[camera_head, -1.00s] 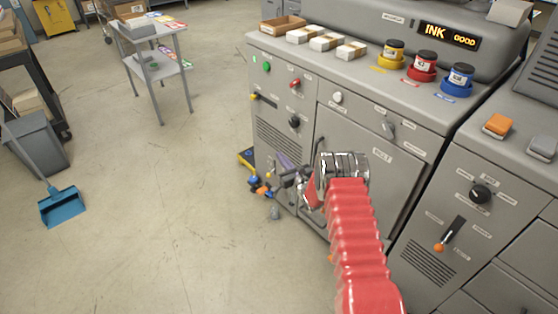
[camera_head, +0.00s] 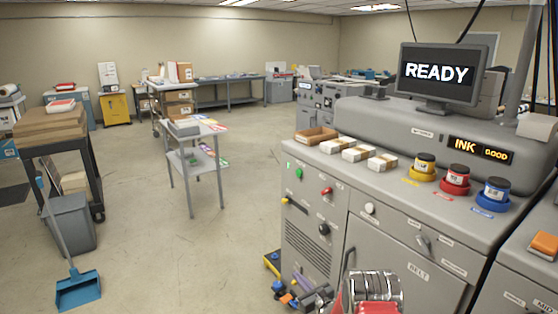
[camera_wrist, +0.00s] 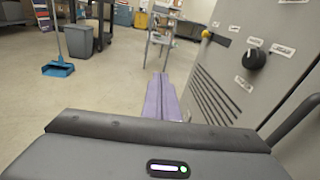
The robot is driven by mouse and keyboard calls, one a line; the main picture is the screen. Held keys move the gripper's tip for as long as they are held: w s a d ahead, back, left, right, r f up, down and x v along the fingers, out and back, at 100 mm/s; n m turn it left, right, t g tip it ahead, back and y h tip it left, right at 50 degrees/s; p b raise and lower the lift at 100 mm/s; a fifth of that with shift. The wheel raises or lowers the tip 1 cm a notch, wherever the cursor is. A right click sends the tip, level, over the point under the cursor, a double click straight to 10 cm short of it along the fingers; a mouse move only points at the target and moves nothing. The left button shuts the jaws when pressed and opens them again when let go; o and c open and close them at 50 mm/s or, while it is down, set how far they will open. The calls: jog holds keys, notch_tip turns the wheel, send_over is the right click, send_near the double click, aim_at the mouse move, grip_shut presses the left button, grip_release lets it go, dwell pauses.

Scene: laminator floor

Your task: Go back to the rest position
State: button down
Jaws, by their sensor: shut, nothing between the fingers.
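My gripper (camera_head: 300,284) shows at the bottom of the head view, low in front of the grey machine's cabinet (camera_head: 310,250). In the wrist view its purple fingers (camera_wrist: 160,96) lie side by side, shut, with nothing between them. They point along the cabinet front over bare floor. A dark knob (camera_wrist: 255,59) and a vent are on the panel to their right. Most of my arm is below the edge of the head view.
Small blue and orange items (camera_head: 284,297) lie on the floor by the cabinet, close to my gripper. A grey side table (camera_head: 193,160), grey bin (camera_head: 70,225) and blue dustpan (camera_head: 78,289) stand left. The middle floor is clear. Ink pots (camera_head: 455,180) line the machine top.

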jog(key=s+a+n+g+y, duration=0.4)
jog(key=s+a+n+g, duration=0.35)
jog(key=s, duration=0.35)
jog(key=s+a+r+n+g+h, duration=0.1)
jog(key=s+r+n+g, duration=0.25)
jog(key=s, duration=0.35)
jog(key=s+a+r+n+g, duration=0.2)
jog(key=s+r+n, duration=0.3)
jog(key=s, duration=0.2)
jog(key=s+d+r+n+t+h, duration=0.1)
jog(key=s+d+r+n+h, duration=0.2)
jog(key=s+d+r, duration=0.3)
jog(key=s+d+r+n+t+h, duration=0.1)
jog(key=s+d+r+n+h, duration=0.3)
jog(key=s+r, duration=0.8)
jog(key=s+d+r+n+t+h, duration=0.1)
jog(key=s+d+r+n+h, duration=0.3)
jog(key=s+r, duration=0.6)
jog(key=shift+d+r+n+t, duration=0.3)
jog(key=shift+d+n, duration=1)
jog(key=shift+d, duration=0.55)
